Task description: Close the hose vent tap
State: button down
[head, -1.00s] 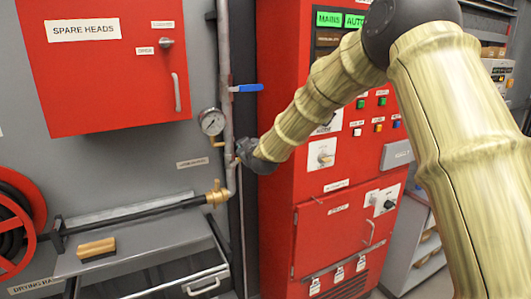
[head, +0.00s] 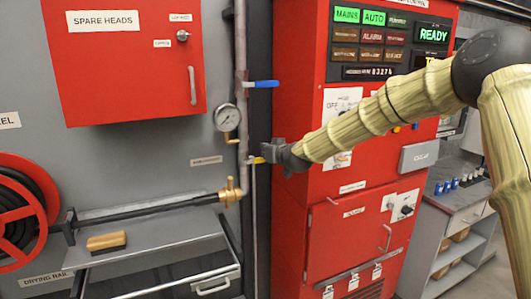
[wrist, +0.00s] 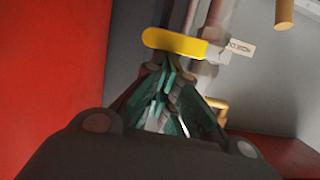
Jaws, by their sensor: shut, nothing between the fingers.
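A small tap with a yellow lever (head: 258,160) is on the vertical grey pipe (head: 241,90), below the blue-handled valve. Its lever sticks out sideways to the right, toward my gripper. My gripper (head: 270,150) is shut and empty, just right of the pipe, with its tips close to the lever. In the wrist view the yellow lever (wrist: 174,43) lies across, just beyond the shut fingertips (wrist: 168,75). I cannot tell whether they touch. A label (head: 206,161) left of the pipe is too small to read.
A blue-handled valve (head: 262,84) and a pressure gauge (head: 227,118) are above the tap. A brass valve (head: 231,191) is below. The red pump cabinet (head: 300,225) stands close on the right, and a red hose reel (head: 22,212) is at the left.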

dwell(0.4)
jog(key=s+d+r+b, duration=0.1)
jog(key=s+d+r, duration=0.2)
jog(key=s+r, duration=0.3)
jog(key=s, duration=0.3)
jog(key=shift+r, duration=0.15)
dwell(0.4)
jog(key=shift+s, duration=0.1)
